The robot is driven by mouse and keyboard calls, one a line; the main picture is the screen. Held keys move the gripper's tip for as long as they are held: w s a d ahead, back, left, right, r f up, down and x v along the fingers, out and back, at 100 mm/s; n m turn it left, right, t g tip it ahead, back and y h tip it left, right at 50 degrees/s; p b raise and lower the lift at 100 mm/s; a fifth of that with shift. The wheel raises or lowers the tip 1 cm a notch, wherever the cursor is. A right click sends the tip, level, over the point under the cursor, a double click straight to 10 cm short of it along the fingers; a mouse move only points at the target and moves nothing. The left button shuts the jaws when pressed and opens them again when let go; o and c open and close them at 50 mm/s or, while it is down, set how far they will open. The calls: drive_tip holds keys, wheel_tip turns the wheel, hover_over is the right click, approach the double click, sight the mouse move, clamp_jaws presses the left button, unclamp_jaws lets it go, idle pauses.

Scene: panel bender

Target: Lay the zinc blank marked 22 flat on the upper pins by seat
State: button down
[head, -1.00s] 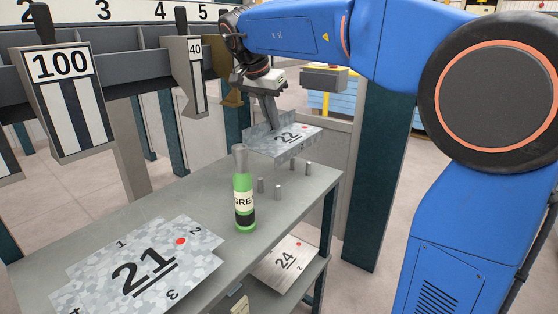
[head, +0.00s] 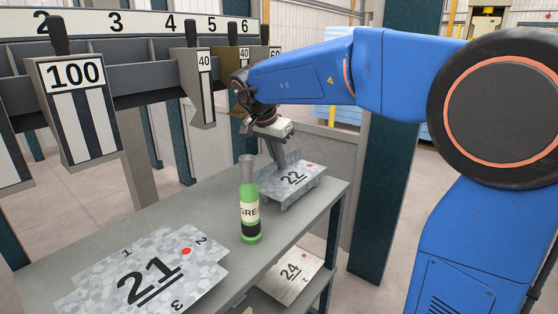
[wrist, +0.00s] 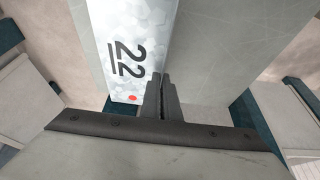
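The zinc blank marked 22 (head: 296,180) is a mottled grey sheet with a red dot and a raised edge at its back left. It lies about level over the pins at the shelf's far end. Short pin parts show under its near edge; the rest are hidden, and I cannot tell whether it rests fully on them. My gripper (head: 278,163) is shut on the blank's back-left edge. In the wrist view the fingers (wrist: 162,92) are close together at the blank's edge, beside the 22 and the red dot.
A green bottle (head: 249,210) stands on the shelf (head: 190,205) just left of the blank. Blank 21 (head: 150,275) lies at the near left. Blank 24 (head: 291,270) lies on a lower shelf. Tools marked 100 (head: 75,100) and 40 (head: 200,85) hang at the back left.

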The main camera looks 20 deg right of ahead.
drive_tip(key=shift+f, duration=0.3)
drive_tip(key=c, duration=2)
unclamp_jaws()
